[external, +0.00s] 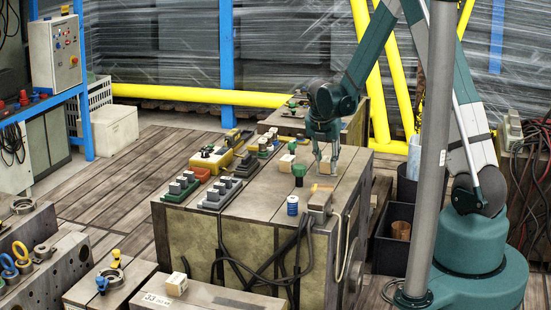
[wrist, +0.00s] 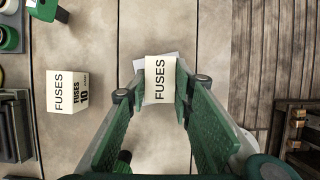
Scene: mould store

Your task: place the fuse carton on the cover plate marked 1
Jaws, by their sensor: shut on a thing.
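In the wrist view, a cream fuse carton (wrist: 159,82) with "FUSES" on its top sits between the fingers of my gripper (wrist: 160,92), which is shut on it. A pale flat edge (wrist: 170,57) shows behind the carton; I cannot tell whether it is the cover plate, and no mark 1 is readable. The held carton is hard to make out there. A second fuse carton (wrist: 67,92), marked 10, stands left of my gripper, apart from it.
The block's top (external: 265,195) holds a green knob (external: 299,172), a blue-and-white spool (external: 292,205), grey switch units (external: 220,193) and a yellow control box (external: 211,158). Cables hang down the front. Another small carton (external: 176,283) stands on a lower block at front left.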

